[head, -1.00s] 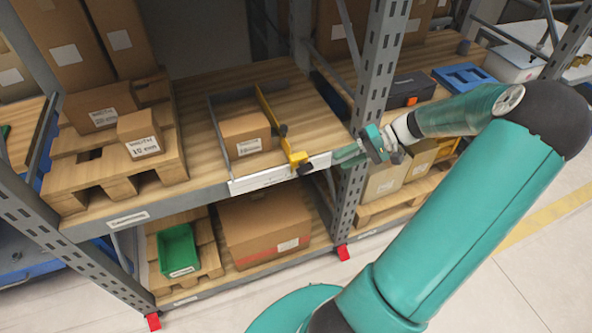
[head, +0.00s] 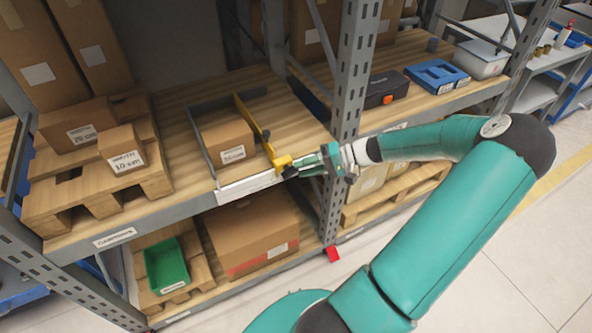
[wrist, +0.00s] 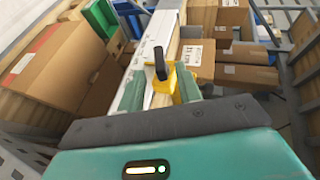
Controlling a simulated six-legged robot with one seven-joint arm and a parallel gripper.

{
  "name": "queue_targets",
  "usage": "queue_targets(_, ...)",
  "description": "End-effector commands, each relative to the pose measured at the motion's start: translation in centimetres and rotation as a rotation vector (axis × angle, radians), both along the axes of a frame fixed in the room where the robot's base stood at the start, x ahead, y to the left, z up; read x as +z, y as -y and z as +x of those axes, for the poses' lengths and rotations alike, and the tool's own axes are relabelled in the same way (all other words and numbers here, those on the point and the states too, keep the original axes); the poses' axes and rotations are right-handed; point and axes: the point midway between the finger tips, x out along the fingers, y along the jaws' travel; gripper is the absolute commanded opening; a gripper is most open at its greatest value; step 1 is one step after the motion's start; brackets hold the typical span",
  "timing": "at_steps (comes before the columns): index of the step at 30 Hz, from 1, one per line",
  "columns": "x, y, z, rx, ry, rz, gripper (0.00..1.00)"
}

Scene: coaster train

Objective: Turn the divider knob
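The divider is a yellow bar (head: 256,126) on the wooden shelf, along the right side of a small carton. Its yellow front end (wrist: 161,82) shows in the wrist view with a black upright knob (wrist: 160,62) on it. My gripper (head: 297,169) is at the shelf's front edge, at the front end of the divider. In the wrist view, the two green fingers of my gripper (wrist: 159,76) are apart, one on either side of the yellow end and knob. I cannot tell whether a finger touches them. In the head view the gripper partly hides the knob.
A grey divider (head: 197,140) stands left of the small carton (head: 227,141). A white label strip (head: 246,188) runs along the front edge. A grey rack upright (head: 347,90) stands close to the right of my gripper. A large carton (head: 250,235) sits on the shelf below.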

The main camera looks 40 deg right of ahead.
Motion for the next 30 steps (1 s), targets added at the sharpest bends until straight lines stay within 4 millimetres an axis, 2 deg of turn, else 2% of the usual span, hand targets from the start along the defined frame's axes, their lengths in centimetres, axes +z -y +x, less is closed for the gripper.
queue_targets(6, -0.8, -2.1, 1.6, 0.002, 0.0, 0.001, 0.35)
queue_targets(15, -0.9, -2.3, 1.8, 0.001, -0.001, -0.001, 0.35)
queue_targets(16, -0.9, -2.3, 1.8, 0.001, -0.001, -0.001, 0.33)
queue_targets(21, -0.9, -2.3, 1.8, 0.001, -0.001, -0.001, 0.0)
queue_targets(30, -0.9, -2.3, 1.8, 0.0, 0.004, 0.018, 0.0)
